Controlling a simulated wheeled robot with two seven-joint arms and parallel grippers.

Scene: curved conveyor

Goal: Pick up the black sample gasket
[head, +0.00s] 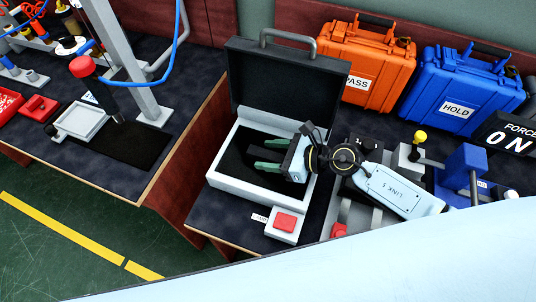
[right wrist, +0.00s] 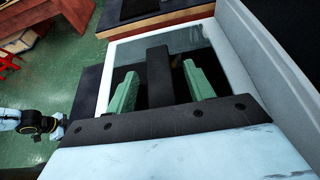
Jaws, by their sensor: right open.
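I cannot make out the black sample gasket for certain in either view; the dark lining of the open case (head: 223,183) would hide a black part. The case is a white-walled box with a black raised lid (head: 285,85). My right gripper (head: 262,154) is over the inside of the case, its two green fingers apart and pointing left. In the right wrist view the fingers (right wrist: 160,72) stand apart above the dark interior, inside the white rim (right wrist: 104,88). A dark bar shows between them; I cannot tell what it is.
A red button box (head: 285,222) stands in front of the case. An orange PASS case (head: 365,62) and a blue HOLD case (head: 458,85) stand behind at right. At left, a grey tray (head: 82,121) lies on another bench, across a gap.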

